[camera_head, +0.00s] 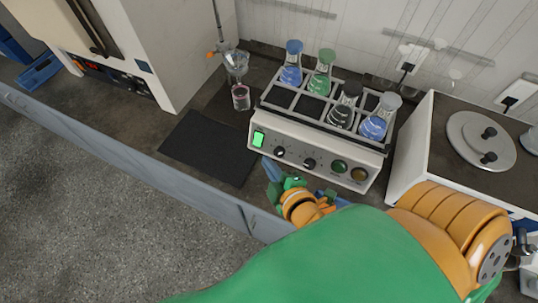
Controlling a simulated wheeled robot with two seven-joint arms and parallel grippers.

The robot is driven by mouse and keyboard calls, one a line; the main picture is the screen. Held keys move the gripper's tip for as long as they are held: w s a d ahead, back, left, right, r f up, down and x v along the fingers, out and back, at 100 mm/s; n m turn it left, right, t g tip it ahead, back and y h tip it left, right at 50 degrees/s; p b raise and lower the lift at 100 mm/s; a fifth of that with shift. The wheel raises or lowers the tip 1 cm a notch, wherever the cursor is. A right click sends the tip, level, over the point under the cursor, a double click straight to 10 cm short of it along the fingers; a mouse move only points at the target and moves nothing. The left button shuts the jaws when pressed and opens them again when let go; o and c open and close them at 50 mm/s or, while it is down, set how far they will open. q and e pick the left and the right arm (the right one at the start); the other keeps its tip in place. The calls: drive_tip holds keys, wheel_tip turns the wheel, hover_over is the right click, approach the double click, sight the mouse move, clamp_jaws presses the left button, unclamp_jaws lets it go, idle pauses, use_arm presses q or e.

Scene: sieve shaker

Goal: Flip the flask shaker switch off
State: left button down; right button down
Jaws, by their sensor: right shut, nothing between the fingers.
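The flask shaker (312,150) is a white box on the dark bench with a rack of flasks on top. Its switch (258,139) is lit green at the left end of the front panel. My right gripper (268,165) is shut and empty. Its tip shows just in front of the panel, below and a little right of the green switch, near the leftmost knob (280,151). Whether it touches the panel I cannot tell. My left gripper is not in view.
A black mat (205,148) lies left of the shaker, with a glass flask (240,97) behind it. A white oven-like cabinet (170,50) stands at the left. A white unit with a round plate (480,140) stands at the right. The bench front edge (130,160) runs below.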

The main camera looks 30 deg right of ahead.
drive_tip(key=b, duration=0.2)
drive_tip(key=f+b, duration=0.1)
drive_tip(key=b, duration=0.1)
drive_tip(key=shift+s+a+m+g, duration=0.1)
drive_tip(key=shift+s+m+g, duration=0.2)
drive_tip(key=shift+g, duration=0.1)
drive_tip(key=b, duration=0.5)
approach(254, 142)
drive_tip(key=s+a+r, duration=0.1)
drive_tip(key=a+r, duration=0.1)
drive_tip(key=x, duration=0.2)
drive_tip(key=d+x, duration=0.1)
drive_tip(key=x, duration=0.3)
drive_tip(key=shift+w+d+f, duration=0.15)
drive_tip(key=shift+d+f, duration=0.05)
drive_tip(key=shift+f, duration=0.35)
drive_tip(key=shift+w+d+f, duration=0.25)
drive_tip(key=shift+d+f, duration=0.15)
drive_tip(key=shift+d, duration=0.05)
drive_tip(key=shift+f, duration=0.1)
